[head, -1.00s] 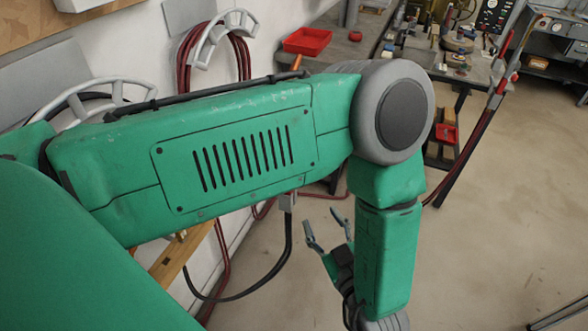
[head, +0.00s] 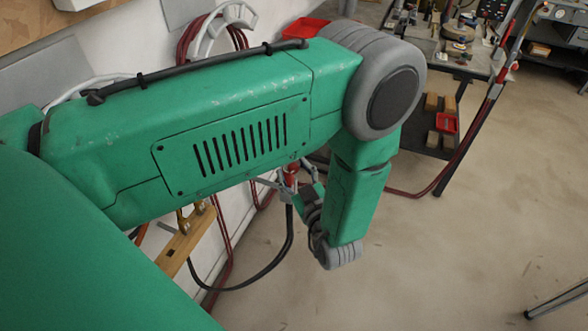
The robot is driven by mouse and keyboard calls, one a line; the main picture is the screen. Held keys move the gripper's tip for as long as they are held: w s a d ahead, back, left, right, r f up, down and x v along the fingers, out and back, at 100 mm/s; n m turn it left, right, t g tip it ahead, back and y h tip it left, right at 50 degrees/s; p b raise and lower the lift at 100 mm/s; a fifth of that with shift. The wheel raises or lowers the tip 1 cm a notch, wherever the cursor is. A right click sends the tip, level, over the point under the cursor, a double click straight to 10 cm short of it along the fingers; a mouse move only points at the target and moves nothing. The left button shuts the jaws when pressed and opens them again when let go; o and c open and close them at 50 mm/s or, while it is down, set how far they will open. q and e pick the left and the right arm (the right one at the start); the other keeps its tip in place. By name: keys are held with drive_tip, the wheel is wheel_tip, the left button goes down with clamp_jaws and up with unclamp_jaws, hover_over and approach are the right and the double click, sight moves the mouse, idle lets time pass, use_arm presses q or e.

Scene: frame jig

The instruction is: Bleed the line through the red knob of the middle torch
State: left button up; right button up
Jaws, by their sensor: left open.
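My left gripper (head: 286,179) is open, its grey fingers spread at the wall, below my green forearm. A small red part (head: 291,171) shows between the fingers, above a black hose that hangs down in a loop. I cannot tell whether it is the red knob of the middle torch, or whether a finger touches it. My own arm covers most of the wall there, so the torches are largely hidden. My right gripper is not in view.
A wooden rail (head: 187,243) with brass fittings sticks out from the wall at lower left. Dark red hoses hang from a white wall hook (head: 222,22). A cluttered workbench (head: 470,66) stands at upper right. The floor (head: 440,260) at right is open.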

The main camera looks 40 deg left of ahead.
use_arm(q)
drive_tip(key=shift+d+r, duration=0.2)
drive_tip(key=shift+d, duration=0.35)
clamp_jaws()
drive_tip(key=shift+s+a, duration=0.1)
drive_tip(key=shift+a, duration=0.2)
drive_tip(key=shift+f+m, duration=0.1)
drive_tip(key=shift+m, duration=0.2)
drive_tip(key=m, duration=0.4)
drive_tip(key=shift+d+m, duration=0.1)
drive_tip(key=shift+m, duration=0.2)
drive_tip(key=m, duration=0.5)
drive_tip(key=shift+f, duration=0.1)
drive_tip(key=m, duration=0.6)
drive_tip(key=shift+d, duration=0.1)
drive_tip(key=m, duration=0.4)
drive_tip(key=shift+f+m, duration=0.1)
drive_tip(key=shift+m, duration=0.3)
